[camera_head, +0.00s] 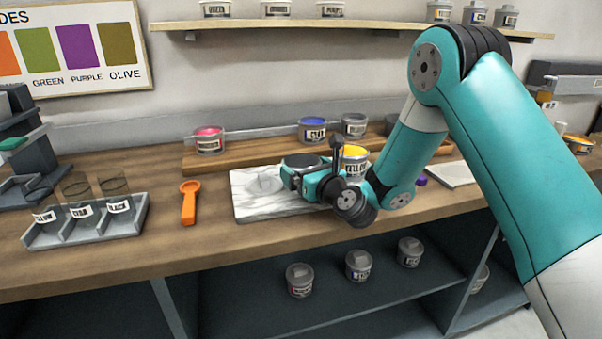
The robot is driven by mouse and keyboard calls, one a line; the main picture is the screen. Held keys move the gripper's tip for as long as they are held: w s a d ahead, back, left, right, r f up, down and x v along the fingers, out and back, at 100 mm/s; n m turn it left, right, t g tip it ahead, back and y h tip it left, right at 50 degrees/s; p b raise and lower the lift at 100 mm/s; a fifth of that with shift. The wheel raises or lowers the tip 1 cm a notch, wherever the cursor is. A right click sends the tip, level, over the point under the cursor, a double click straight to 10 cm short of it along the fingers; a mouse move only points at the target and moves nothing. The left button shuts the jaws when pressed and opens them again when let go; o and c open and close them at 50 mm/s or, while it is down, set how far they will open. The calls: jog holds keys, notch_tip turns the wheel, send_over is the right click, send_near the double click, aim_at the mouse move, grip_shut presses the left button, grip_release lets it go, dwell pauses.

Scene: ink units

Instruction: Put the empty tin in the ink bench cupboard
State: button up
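My gripper (303,172) is low over the white marble slab (250,208) on the wooden bench. A dark round shape shows at its end; I cannot tell if this is a tin's open top or part of the gripper. Its fingers are not clear. A yellow-filled tin (355,162) stands just right of it, partly behind my arm. A grey tin (354,126) stands behind, beside a blue-filled tin (312,131); I cannot tell if the grey one is empty. The cupboard (245,298) under the bench is open at the front, with several lidded grey tins (300,280) inside.
A magenta-filled tin (208,140) stands on a wooden riser (235,155). An orange scoop (189,203) and a grey rack (88,234) with glass beakers are to the left. Above is a wall shelf (350,25) with tins.

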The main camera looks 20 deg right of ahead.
jog(key=shift+a, duration=0.25)
jog(key=c, duration=1)
jog(key=shift+r, duration=0.15)
notch_tip(320, 180, up, 20)
jog(key=p, duration=0.9)
